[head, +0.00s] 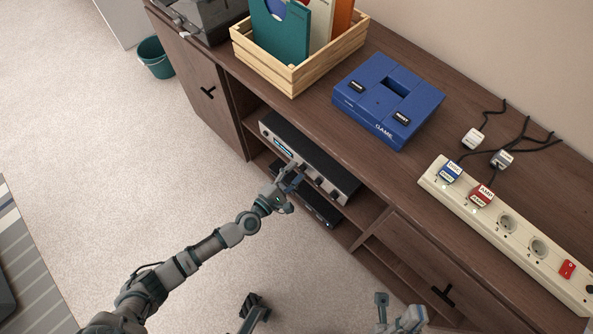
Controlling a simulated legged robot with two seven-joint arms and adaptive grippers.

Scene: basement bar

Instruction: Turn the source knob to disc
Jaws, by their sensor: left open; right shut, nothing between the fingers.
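A silver-fronted receiver (346,190) with a black top sits on the upper shelf of the open cabinet bay. Its face carries a small lit display (283,149) and dark knobs, one of them a knob (319,181) near the middle. The labels are too small to read, so I cannot tell which knob is the source knob. My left gripper (291,181) is open in front of the receiver's face and covers part of it. I cannot tell whether it touches a knob. My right gripper (398,313) is shut and empty at the bottom edge, partly cut off.
A dark player (318,208) sits below the receiver. On the wooden cabinet stand a crate (291,84) of folders, a blue game console (388,98) and a power strip (520,232) with plugs. A teal bin (156,60) stands on the carpet.

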